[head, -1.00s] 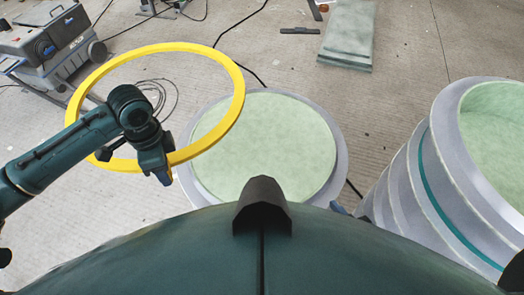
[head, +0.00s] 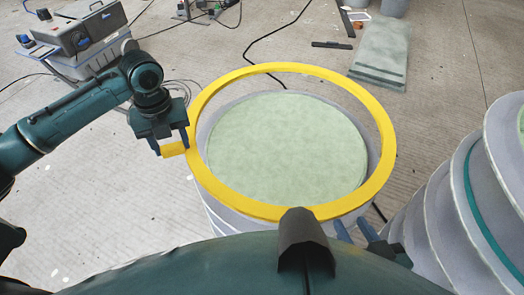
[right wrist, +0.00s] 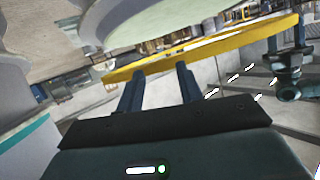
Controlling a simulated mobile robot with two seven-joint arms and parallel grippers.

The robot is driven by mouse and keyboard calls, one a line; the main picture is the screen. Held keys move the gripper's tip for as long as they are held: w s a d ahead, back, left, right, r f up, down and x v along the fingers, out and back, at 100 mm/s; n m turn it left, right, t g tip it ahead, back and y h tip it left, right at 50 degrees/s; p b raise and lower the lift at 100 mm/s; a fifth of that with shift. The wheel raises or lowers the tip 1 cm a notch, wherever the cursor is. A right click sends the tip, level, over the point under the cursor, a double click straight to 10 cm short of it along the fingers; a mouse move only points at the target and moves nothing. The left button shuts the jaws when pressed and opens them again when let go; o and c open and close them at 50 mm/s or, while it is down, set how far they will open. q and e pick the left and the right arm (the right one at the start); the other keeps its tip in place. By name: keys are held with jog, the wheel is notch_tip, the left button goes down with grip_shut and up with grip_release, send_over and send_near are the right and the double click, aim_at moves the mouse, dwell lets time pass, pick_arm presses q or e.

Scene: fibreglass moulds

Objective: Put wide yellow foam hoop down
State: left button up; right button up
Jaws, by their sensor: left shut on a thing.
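The wide yellow foam hoop (head: 290,68) lies roughly level in the head view, framing the round mould with a pale green top (head: 285,150). I cannot tell whether it touches the mould's rim. My left gripper (head: 170,145) is shut on a yellow tab at the hoop's left side. My right gripper (head: 350,226) shows at the hoop's near edge, partly hidden by my body.
A second, ribbed grey mould (head: 450,205) with a teal band stands at the right. A grey machine (head: 85,40) stands at the back left, with cables on the floor. A greenish slab (head: 382,55) lies at the back right. Concrete floor is clear at the left.

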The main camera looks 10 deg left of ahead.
pick_arm(q)
notch_tip(320, 180, down, 10)
jog(key=b, duration=0.2)
pick_arm(e)
jog(key=shift+s+d+r+t, duration=0.2)
jog(key=shift+d+r+t, duration=0.2)
jog(key=shift+r, duration=0.05)
pick_arm(q)
jog(key=o, duration=0.9)
jog(key=shift+o, duration=0.3)
pick_arm(e)
jog(key=shift+s+f, duration=0.15)
jog(key=shift+f, duration=0.15)
